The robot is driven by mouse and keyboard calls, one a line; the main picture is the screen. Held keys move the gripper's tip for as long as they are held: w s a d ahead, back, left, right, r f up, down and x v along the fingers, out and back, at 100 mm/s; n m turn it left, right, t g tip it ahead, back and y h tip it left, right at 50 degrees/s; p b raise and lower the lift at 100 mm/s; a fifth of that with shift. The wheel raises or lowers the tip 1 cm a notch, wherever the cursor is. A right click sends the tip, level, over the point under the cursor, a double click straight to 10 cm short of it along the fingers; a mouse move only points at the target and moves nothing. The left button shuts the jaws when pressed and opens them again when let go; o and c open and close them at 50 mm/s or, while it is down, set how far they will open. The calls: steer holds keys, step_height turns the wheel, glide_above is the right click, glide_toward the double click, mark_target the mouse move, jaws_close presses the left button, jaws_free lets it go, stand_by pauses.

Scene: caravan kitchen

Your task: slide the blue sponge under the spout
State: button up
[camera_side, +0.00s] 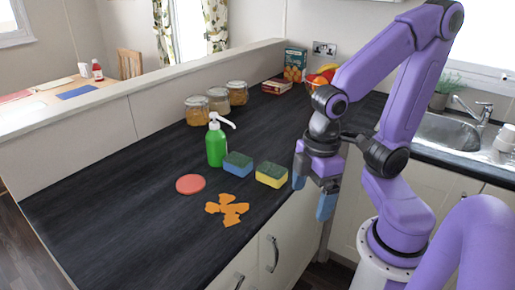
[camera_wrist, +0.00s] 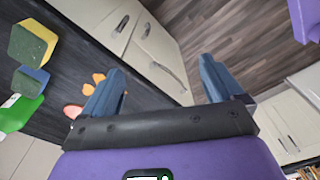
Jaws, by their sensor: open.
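The blue sponge (camera_side: 238,168), with a dark green top, lies on the dark counter just right of the green pump bottle (camera_side: 216,148). In the wrist view the blue sponge (camera_wrist: 28,84) is at the left edge, between the yellow sponge and the green bottle (camera_wrist: 18,113). My gripper (camera_side: 313,193) is open and empty, pointing down by the counter's front edge, right of both sponges. Its spread fingers also show in the wrist view (camera_wrist: 160,70).
A yellow sponge (camera_side: 271,176) with a green top lies between the blue sponge and my gripper. A red disc (camera_side: 190,184) and an orange flower-shaped mat (camera_side: 228,210) lie nearer the front. Several jars (camera_side: 218,100) stand behind. The counter's left part is clear.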

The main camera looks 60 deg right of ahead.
mark_target(243, 161)
steer(key=w+d+r+m+t, duration=0.1)
steer(key=w+d+m, duration=0.15)
steer(key=w, duration=0.45)
steer(key=w+d+r+m+t, duration=0.1)
steer(key=w+d+m, duration=0.1)
steer(key=w+m, duration=0.35)
steer(key=w+d+r+m+t, duration=0.1)
steer(key=w+d+m+t, duration=0.1)
steer(key=w+d, duration=0.8)
steer(key=shift+w+d+r+m+h, duration=0.2)
steer(key=shift+w+r+m+h, duration=0.15)
steer(key=shift+m, duration=0.35)
steer(key=shift+f, duration=0.1)
steer(key=x, duration=1.7)
steer(key=shift+w+a+f, duration=0.1)
steer(key=shift+w, duration=0.05)
steer(key=shift+c, duration=0.3)
steer(key=c, duration=1)
